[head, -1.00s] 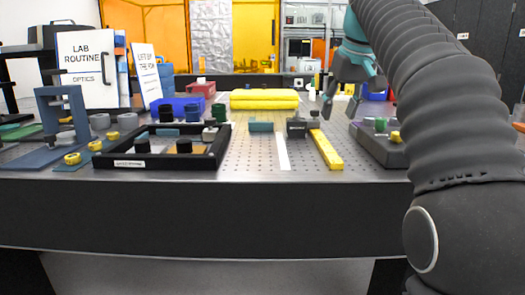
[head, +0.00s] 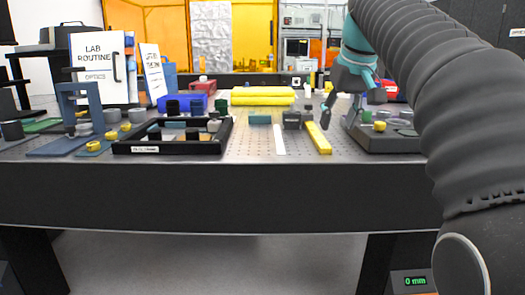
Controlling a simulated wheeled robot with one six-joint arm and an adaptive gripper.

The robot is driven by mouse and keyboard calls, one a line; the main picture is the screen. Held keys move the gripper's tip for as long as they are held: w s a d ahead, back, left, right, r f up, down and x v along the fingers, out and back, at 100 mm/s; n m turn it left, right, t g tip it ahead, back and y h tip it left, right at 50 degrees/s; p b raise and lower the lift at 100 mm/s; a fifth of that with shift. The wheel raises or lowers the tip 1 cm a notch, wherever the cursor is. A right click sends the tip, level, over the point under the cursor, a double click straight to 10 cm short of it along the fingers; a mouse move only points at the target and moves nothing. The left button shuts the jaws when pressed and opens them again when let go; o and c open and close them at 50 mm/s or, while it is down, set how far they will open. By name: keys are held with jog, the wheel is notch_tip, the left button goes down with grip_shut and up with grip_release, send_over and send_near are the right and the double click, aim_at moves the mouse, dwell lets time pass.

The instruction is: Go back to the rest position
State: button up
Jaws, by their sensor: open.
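My gripper (head: 340,112) hangs from my arm at the right of the head view, above the back right of the optical table (head: 190,190). Its teal and dark fingers are spread apart, with nothing seen between them. It shows just left of a dark grey tray (head: 385,142) that holds a yellow knob and green pieces. The yellow bar (head: 318,138) lies on the table to the gripper's lower left. Whether the fingers touch anything is hard to tell, but they appear clear of the table.
A black frame tray (head: 190,150) with several parts sits left of centre. A small dark block (head: 292,120) stands by the yellow bar. Yellow stacked pads (head: 262,96) lie at the back. A binder marked LAB ROUTINE (head: 100,65) stands at left.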

jog(key=s+f+m+t, duration=0.1)
jog(key=s+f+m, duration=0.1)
jog(key=s+f, duration=2.3)
notch_tip(320, 180, down, 5)
jog(key=shift+s+r+h, duration=0.1)
jog(key=shift+s+h, duration=0.25)
jog(key=shift+h, duration=0.05)
